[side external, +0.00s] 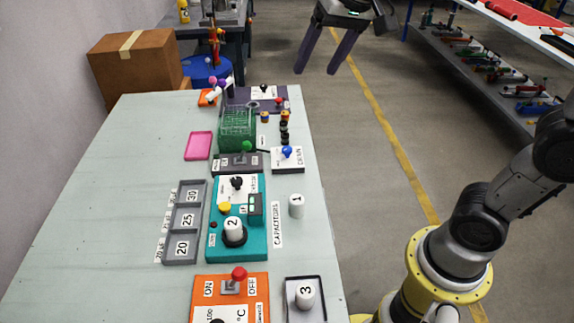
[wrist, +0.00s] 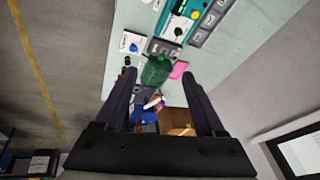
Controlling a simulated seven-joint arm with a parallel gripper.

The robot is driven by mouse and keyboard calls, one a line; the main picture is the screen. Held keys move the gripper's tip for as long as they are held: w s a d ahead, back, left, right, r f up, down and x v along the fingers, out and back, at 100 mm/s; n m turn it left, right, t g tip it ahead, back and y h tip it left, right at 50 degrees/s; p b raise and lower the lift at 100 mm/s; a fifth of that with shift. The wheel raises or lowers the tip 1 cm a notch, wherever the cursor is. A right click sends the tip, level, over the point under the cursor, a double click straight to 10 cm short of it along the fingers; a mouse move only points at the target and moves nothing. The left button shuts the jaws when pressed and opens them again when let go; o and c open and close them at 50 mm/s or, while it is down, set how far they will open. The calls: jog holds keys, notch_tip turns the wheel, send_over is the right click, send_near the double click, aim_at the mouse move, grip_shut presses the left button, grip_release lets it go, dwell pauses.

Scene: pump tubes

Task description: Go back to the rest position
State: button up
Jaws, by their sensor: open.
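My gripper (side external: 329,52) is open and empty in the side view, its two dark fingers pointing down, high up and beyond the table's right edge. In the wrist view my gripper (wrist: 164,88) shows its two fingers wide apart, with nothing between them but the table far below. A white cylinder marked 1 (side external: 297,206) stands on the table right of the teal device. A white cylinder marked 2 (side external: 233,228) stands on the teal device (side external: 252,250). A white cylinder marked 3 (side external: 305,296) stands in the black square tray (side external: 290,316).
The table (side external: 130,200) holds a grey tray (side external: 170,230) marked 20, 25 and 30, an orange device (side external: 262,300), a green rack (side external: 237,128) and a pink tray (side external: 198,146). A cardboard box (side external: 135,68) stands behind. Shelving (side external: 480,75) is at right. Space around my gripper looks clear.

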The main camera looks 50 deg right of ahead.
jog(key=s+d+f+n, duration=0.1)
jog(key=s+f+n, duration=0.1)
jog(key=s+f, duration=0.3)
jog(key=s+d+f+n+t, duration=0.1)
jog(key=s+f+n, duration=0.2)
jog(key=s, duration=0.9)
notch_tip(320, 180, down, 2)
jog(key=shift+s+f+n, duration=0.1)
jog(key=shift+s+n, duration=0.2)
